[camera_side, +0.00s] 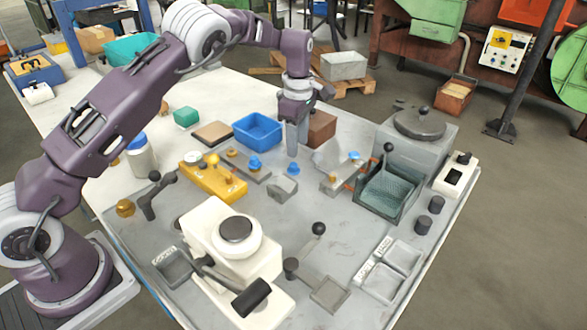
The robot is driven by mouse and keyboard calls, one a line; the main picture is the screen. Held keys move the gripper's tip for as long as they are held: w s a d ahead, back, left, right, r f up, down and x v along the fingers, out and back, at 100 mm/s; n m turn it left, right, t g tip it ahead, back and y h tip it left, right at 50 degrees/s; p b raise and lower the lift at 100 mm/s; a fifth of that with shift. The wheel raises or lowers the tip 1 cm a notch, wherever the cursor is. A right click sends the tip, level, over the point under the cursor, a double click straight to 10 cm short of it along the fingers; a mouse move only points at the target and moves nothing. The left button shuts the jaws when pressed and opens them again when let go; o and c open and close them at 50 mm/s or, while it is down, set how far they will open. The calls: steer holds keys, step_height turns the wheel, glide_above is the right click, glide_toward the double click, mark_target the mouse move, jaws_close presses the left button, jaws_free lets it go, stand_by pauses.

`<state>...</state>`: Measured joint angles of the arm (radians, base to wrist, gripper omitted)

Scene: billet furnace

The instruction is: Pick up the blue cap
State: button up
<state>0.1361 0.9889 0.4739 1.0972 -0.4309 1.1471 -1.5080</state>
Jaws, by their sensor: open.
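Several small blue pieces could be the blue cap. One blue piece (254,163) sits on a grey strip left of my gripper. Another blue piece (292,169) is just under my gripper. A third blue piece (354,155) sits on a fixture to the right. A white jar at the left has a blue lid (138,140). My gripper (293,152) points down over the middle of the table, open, its fingers seen nearly edge-on. I cannot tell whether its tips touch the blue piece below. Nothing is visibly held.
A blue bin (257,131) and a brown block (321,127) stand close behind my gripper. A yellow fixture (213,180) is to the left, a grey furnace-like box (420,140) to the right. A white machine (232,262) with a lever stands in front.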

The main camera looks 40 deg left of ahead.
mark_target(293, 164)
steer(key=f, duration=0.3)
steer(key=a+f, duration=0.1)
steer(key=f, duration=0.1)
steer(key=shift+s+f, duration=0.35)
steer(key=shift+s, duration=0.05)
steer(key=shift+d+f, duration=0.1)
steer(key=shift+f, duration=0.4)
jaws_close()
